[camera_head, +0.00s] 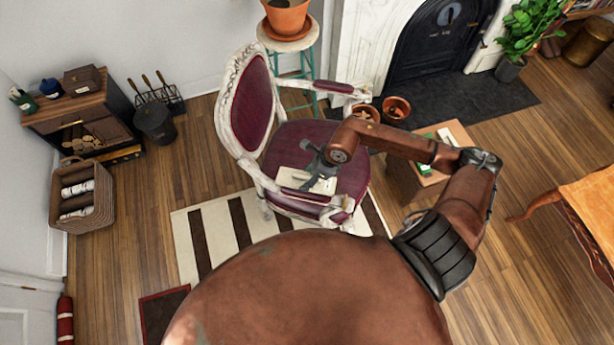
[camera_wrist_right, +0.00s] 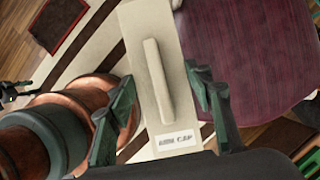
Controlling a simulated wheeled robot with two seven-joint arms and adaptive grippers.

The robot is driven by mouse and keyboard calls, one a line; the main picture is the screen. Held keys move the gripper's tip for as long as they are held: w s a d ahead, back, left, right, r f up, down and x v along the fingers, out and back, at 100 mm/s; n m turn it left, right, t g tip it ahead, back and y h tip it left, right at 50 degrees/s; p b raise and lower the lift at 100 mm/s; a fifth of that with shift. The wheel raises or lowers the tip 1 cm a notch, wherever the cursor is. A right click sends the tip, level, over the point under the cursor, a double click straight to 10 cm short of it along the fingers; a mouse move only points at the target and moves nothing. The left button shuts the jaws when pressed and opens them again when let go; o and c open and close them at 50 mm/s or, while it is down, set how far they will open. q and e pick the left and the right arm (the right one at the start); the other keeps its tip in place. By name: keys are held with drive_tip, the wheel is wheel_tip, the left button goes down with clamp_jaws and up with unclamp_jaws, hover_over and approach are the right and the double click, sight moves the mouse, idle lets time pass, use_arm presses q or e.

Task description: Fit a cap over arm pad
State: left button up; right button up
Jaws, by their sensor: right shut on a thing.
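My right gripper (camera_head: 314,172) is above the near side of a white carved armchair (camera_head: 241,95) with purple upholstery. It is shut on a cream arm cap (camera_head: 296,179), a flat piece with a raised central ridge. In the right wrist view the cap (camera_wrist_right: 143,32) lies between my gripper's dark fingers (camera_wrist_right: 158,76), with a printed label at its near end. The chair's near arm pad (camera_head: 306,194) is purple and partly hidden below the cap. Whether they touch I cannot tell. The far arm pad (camera_head: 333,87) is bare. My left gripper does not show.
A striped rug (camera_head: 206,232) lies under the chair's near side. A small wooden table (camera_head: 405,181) stands to the right of the chair.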

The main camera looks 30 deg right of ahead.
sight(320, 183)
drive_tip(key=shift+f+b, duration=1.65)
drive_tip(key=shift+f, duration=1.05)
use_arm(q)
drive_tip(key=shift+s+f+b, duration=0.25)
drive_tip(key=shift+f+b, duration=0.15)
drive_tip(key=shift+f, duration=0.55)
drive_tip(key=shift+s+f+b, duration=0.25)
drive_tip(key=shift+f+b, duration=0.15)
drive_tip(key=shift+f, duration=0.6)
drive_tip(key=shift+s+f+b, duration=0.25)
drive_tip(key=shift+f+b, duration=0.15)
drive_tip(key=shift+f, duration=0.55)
use_arm(e)
drive_tip(key=shift+f, duration=1.85)
drive_tip(key=o, duration=1.2)
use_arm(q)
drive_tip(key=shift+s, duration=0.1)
use_arm(e)
drive_tip(key=shift+o, duration=0.2)
drive_tip(key=shift+r, duration=0.15)
drive_tip(key=v, duration=1.2)
drive_tip(key=shift+w, duration=0.1)
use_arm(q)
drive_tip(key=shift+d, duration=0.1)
